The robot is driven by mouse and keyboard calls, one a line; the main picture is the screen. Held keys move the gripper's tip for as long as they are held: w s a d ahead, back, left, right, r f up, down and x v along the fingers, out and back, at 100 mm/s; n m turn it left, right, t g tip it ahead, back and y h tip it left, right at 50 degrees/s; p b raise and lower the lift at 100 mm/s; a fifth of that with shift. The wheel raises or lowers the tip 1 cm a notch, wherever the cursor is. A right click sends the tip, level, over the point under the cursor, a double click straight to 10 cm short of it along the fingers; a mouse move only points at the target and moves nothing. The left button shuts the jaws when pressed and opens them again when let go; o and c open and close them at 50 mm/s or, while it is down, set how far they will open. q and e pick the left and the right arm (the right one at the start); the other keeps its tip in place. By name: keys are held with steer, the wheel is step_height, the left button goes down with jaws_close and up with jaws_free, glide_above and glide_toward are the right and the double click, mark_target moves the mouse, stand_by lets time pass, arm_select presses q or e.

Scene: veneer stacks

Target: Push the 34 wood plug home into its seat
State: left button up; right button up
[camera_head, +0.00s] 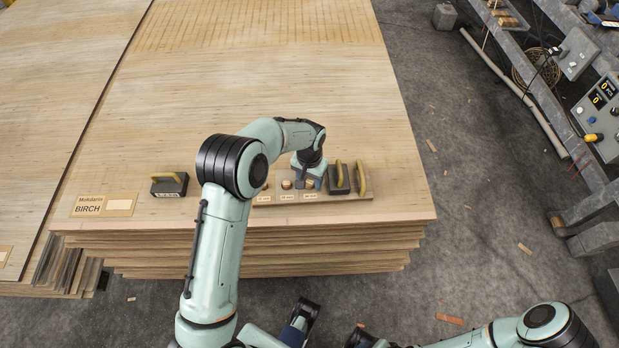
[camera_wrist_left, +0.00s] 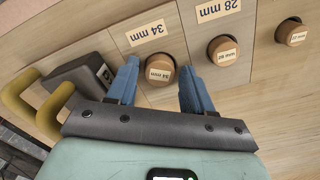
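The 34 mm wood plug (camera_wrist_left: 160,69) is a round wooden piece with a paper label, seen in the left wrist view by its "34 mm" card (camera_wrist_left: 146,32). Its side wall shows, so it stands proud of the board (camera_wrist_left: 110,42). How deep it sits in its seat I cannot tell. My left gripper (camera_wrist_left: 160,66) is open, one blue finger either side of the plug, with gaps on both sides. In the head view the left gripper (camera_head: 309,181) is over the right end of the plug row. My right arm (camera_head: 540,318) shows at the bottom right; its gripper state is unclear.
The 28 mm plug (camera_wrist_left: 222,50) and a smaller plug (camera_wrist_left: 290,32) stand in the same row. A dark block with a yellow handle (camera_head: 340,178) stands close right of the gripper; another dark block (camera_head: 169,185) lies left. The veneer stack (camera_head: 250,90) is clear behind.

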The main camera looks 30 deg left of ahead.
mark_target(309, 182)
arm_select(q)
steer(key=shift+o, duration=0.4)
step_height(309, 182, up, 13)
steer(key=p, duration=0.1)
steer(key=shift+r+p, duration=0.2)
steer(key=shift+p, duration=0.1)
steer(key=shift+s, duration=0.1)
stand_by(0.4)
